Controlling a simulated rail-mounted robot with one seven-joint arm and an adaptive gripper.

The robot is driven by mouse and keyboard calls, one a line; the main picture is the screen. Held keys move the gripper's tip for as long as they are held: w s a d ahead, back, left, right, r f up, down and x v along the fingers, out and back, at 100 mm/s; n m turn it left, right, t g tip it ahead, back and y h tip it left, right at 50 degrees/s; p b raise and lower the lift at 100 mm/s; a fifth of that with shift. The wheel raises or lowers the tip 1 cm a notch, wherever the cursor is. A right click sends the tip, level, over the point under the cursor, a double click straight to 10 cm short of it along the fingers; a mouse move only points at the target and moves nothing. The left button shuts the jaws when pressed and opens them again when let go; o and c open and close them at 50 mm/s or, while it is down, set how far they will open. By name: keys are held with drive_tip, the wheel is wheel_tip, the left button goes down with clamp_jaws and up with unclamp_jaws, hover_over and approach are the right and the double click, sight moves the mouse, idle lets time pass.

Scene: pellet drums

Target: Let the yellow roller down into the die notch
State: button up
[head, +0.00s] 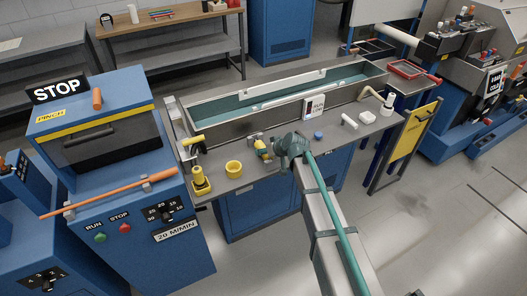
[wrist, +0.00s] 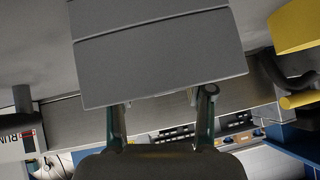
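In the head view a short yellow cylinder (head: 193,140), which looks like the yellow roller, lies at the left end of the grey worktop. I cannot make out the die notch for certain. My gripper (head: 264,149) is over the middle of the worktop, to the right of the cylinder and apart from it. Its fingertips are too small to read there. In the wrist view a wide grey block (wrist: 160,60) fills the middle above two finger links and hides the fingertips. A yellow block (wrist: 297,27) and a yellow rod-like part (wrist: 300,98) show at the right edge.
A yellow cup (head: 233,168) and a yellow stand-like piece (head: 200,182) sit near the worktop's front left. A long trough (head: 270,92) runs along the back. A white card (head: 314,106), blue cap (head: 318,135) and white pieces (head: 349,121) stand right. The blue STOP cabinet (head: 90,130) is left.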

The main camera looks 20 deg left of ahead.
drive_tip(key=c, duration=0.8)
drive_tip(key=shift+r, duration=0.15)
